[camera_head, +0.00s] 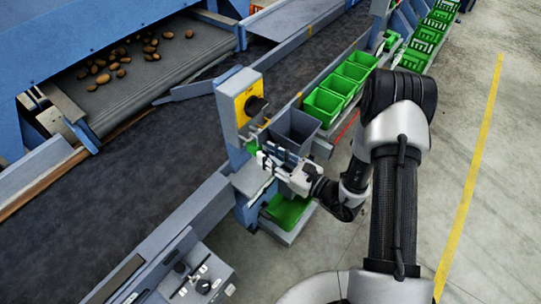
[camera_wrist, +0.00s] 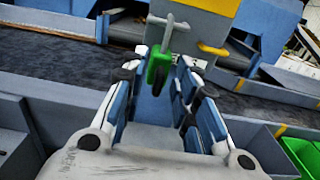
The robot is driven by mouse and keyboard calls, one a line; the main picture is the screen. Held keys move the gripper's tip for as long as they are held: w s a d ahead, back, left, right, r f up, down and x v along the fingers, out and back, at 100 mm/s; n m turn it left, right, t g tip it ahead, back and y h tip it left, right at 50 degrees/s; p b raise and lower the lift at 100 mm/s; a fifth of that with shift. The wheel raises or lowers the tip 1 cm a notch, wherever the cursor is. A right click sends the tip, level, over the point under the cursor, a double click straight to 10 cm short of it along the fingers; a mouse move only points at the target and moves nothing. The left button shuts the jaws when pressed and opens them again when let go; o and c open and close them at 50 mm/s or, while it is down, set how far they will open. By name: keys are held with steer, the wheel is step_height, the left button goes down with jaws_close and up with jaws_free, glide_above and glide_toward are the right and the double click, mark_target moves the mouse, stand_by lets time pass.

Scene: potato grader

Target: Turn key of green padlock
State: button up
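The green padlock (camera_wrist: 159,69) hangs by a grey shackle (camera_wrist: 169,35) below the grey box with the yellow panel. In the wrist view it lies between and just beyond the fingertips of my gripper (camera_wrist: 160,85). My gripper is open, with a gap on both sides of the padlock. In the head view the padlock (camera_head: 252,147) is a small green patch by the tips of my gripper (camera_head: 266,160). I cannot make out the key clearly; dark finger parts are close to the padlock.
A grey bin (camera_head: 293,129) stands just behind my gripper, with green crates (camera_head: 323,105) beyond. A dark conveyor (camera_head: 110,200) runs on the left. Open floor lies to the right.

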steer(key=shift+c, duration=0.4)
jaws_close()
stand_by(0.4)
steer(key=n+b, duration=1.2)
steer(key=b, duration=0.1)
steer(key=f+n+b, duration=0.1)
steer(key=n+b, duration=0.5)
steer(key=b, duration=0.1)
steer(key=shift+s+a, duration=0.25)
steer(key=shift+s, duration=0.05)
steer(key=shift+r, duration=0.1)
